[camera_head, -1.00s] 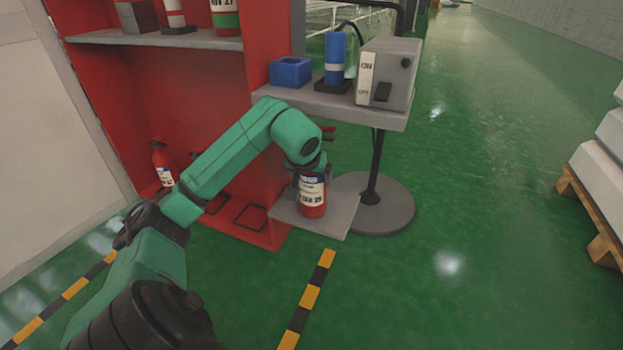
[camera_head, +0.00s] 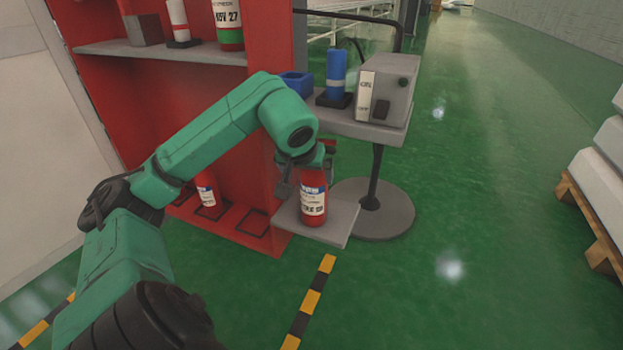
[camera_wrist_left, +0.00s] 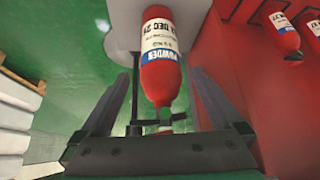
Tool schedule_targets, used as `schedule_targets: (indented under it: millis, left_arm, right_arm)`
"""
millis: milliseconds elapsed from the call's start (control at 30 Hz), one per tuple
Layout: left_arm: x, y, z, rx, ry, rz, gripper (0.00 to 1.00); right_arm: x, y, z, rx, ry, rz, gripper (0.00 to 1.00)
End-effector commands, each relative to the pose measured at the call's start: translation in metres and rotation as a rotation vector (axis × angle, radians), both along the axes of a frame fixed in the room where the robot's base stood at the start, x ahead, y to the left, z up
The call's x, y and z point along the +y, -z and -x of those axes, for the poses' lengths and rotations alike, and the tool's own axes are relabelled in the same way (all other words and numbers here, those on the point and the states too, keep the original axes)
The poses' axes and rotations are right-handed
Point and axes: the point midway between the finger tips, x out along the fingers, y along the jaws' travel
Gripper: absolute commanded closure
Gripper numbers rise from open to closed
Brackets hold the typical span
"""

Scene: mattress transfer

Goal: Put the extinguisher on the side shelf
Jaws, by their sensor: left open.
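The red extinguisher (camera_head: 313,203) with a white and blue label stands upright on the small grey side shelf (camera_head: 341,226), low at the right of the red cabinet. In the left wrist view the extinguisher (camera_wrist_left: 160,72) lies ahead between the fingers, with the grey shelf (camera_wrist_left: 118,22) beyond it. My left gripper (camera_head: 304,172) is open at the top of the extinguisher, on its cabinet side. In the left wrist view the fingers (camera_wrist_left: 165,92) are spread wide, with visible gaps either side of the extinguisher. My right gripper is not in view.
The red cabinet (camera_head: 285,90) stands close on the left, with another extinguisher (camera_head: 206,190) inside. Above the side shelf is a grey stand table (camera_head: 365,131) with a grey box (camera_head: 388,85) and blue items. The green floor at right is clear up to a pallet (camera_head: 590,215).

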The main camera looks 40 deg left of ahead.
Motion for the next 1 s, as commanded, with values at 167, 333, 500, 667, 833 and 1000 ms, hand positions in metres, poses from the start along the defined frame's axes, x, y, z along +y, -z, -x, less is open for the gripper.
schedule_targets:
  millis: [167,333,500,667,833,1000]
  left_arm:
    - [-0.008,-0.024,0.013,0.001,0.000,-0.001,0.00]
    - [-0.009,-0.026,0.015,0.000,0.001,0.001,0.00]
    - [-0.025,-0.011,0.014,0.013,0.008,0.084,0.00]
    - [-0.149,0.056,0.032,0.164,-0.073,0.744,0.00]
    - [-0.287,0.026,0.052,0.960,-1.042,2.048,0.00]
    - [-0.250,0.145,0.014,-1.085,1.348,-0.891,0.00]
  right_arm:
    - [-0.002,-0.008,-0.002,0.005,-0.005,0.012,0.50]
    - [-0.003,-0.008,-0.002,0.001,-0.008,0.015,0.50]
    - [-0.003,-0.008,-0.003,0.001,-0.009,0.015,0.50]
    - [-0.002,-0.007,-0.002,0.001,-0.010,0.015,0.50]
    - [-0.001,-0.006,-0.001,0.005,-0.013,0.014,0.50]
    - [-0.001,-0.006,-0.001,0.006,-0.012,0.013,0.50]
